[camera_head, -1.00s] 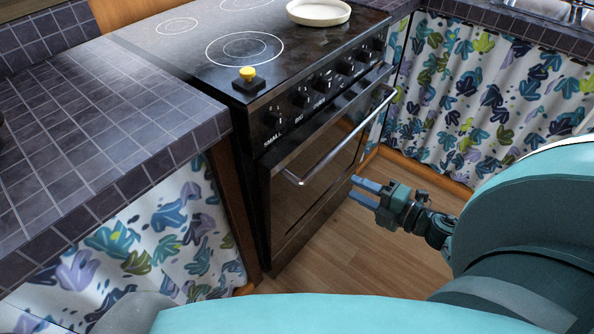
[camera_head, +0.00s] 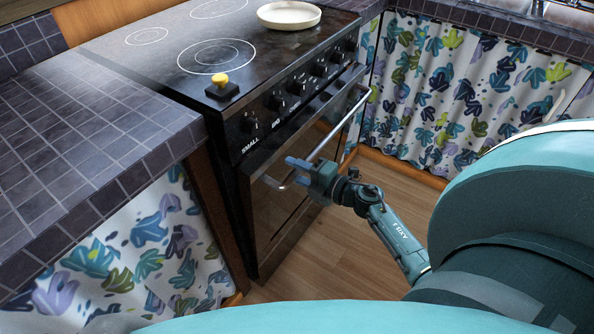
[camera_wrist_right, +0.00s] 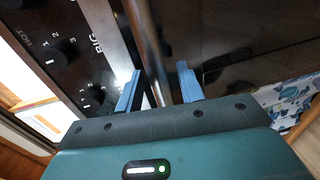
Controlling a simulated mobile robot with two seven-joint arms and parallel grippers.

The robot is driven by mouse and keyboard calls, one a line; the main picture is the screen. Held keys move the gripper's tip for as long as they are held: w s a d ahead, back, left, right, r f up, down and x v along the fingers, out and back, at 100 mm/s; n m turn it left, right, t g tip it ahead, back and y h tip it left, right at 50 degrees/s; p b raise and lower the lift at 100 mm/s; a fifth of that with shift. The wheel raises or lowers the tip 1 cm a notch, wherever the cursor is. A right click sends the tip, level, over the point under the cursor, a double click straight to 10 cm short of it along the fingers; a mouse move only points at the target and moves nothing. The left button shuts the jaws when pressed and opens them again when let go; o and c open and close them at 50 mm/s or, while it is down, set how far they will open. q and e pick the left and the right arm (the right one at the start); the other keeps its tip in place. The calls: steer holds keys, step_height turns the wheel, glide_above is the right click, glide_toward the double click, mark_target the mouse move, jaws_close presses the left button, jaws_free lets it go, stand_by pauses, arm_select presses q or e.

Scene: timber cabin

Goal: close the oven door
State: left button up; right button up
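The black oven (camera_head: 262,150) stands between the tiled counter and the curtained units. Its dark glass door (camera_head: 277,205) is close to upright; I cannot tell whether a small gap is left at its top. A silver bar handle (camera_head: 330,140) runs along the door's upper part. My right gripper (camera_head: 293,170) is at the handle's near end. In the right wrist view, its two blue fingers (camera_wrist_right: 159,75) are apart, with the handle bar (camera_wrist_right: 148,50) passing between them; contact is not clear. My left gripper is not in view.
The black hob (camera_head: 190,55) carries a white dish (camera_head: 289,15) and a small black box with a yellow knob (camera_head: 221,84). A tiled counter (camera_head: 80,135) lies at left. The wooden floor (camera_head: 350,245) before the oven is clear.

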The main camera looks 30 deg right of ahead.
steer(key=shift+c, duration=0.6)
jaws_close()
